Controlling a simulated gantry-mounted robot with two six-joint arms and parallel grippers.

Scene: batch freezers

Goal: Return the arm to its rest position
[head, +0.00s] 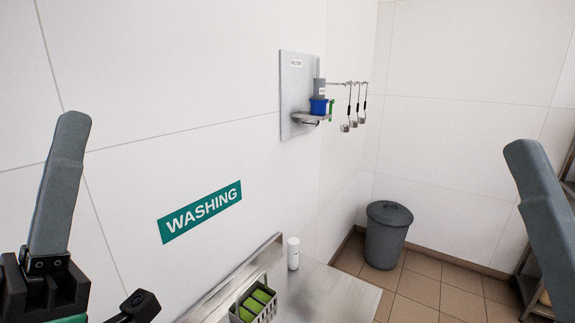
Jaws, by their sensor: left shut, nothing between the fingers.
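My left gripper (60,185) stands at the left edge, with a grey finger pointing up from a black mount. It is shut, with nothing held, and is apart from the wall and the shelf. A grey part like that finger (541,225) leans in at the right edge, and it looks like part of my right gripper. Its base is cut off by the frame, so its jaw state cannot be seen.
A steel counter (335,297) at the bottom carries a white bottle (293,254) and a basket (240,316) with green items. A wall shelf (308,119) holds a blue container (318,106), with ladles (351,110) beside it. A grey bin (386,238) stands in the corner.

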